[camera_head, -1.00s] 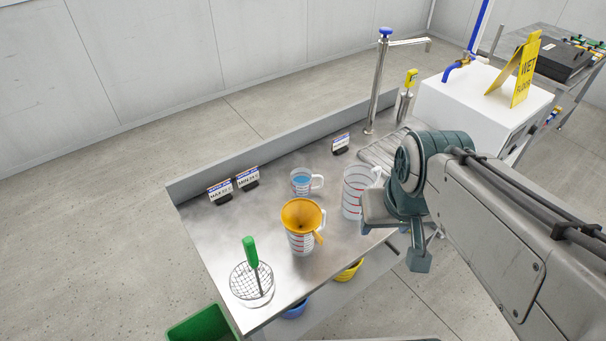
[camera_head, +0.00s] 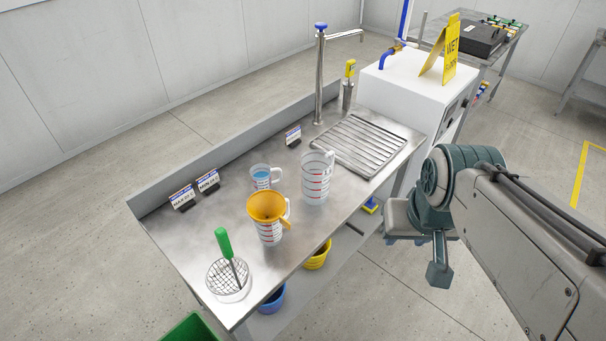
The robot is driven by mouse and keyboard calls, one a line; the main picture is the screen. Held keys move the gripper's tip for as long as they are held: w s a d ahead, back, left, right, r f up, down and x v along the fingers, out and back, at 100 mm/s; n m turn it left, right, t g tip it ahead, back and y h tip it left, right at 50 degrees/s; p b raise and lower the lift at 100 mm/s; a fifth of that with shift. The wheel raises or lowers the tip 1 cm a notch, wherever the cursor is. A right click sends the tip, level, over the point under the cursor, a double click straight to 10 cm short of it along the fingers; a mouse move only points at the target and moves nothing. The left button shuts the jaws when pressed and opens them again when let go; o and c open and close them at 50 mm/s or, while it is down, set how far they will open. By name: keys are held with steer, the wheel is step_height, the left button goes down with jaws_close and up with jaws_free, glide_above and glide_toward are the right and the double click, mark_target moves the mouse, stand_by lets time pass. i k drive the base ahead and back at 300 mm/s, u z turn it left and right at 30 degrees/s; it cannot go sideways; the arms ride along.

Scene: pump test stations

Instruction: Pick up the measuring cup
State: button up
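Three clear measuring cups with handles and red marks stand upright on the steel table. The tallest (camera_head: 316,184) is at the right, beside the drain grid, and looks empty. A small one (camera_head: 263,178) holds blue liquid. The third (camera_head: 270,233) has an orange funnel (camera_head: 267,206) sitting in its top. The picture does not tell which cup the task means. My gripper (camera_head: 437,272) hangs to the right of the table, clear of all the cups and over the floor. Its fingers are not seen clearly enough to tell whether they are open.
Yellow (camera_head: 317,258) and blue (camera_head: 272,301) buckets are below. A white cabinet (camera_head: 400,95) stands right.

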mark_target(260, 173)
steer(key=z, duration=0.7)
steer(key=k, duration=1)
steer(key=z, duration=0.65)
steer(key=i, duration=1)
steer(key=u, duration=0.75)
steer(key=i, duration=1.2)
steer(key=u, duration=1.65)
steer(key=i, duration=0.55)
steer(key=u, duration=0.65)
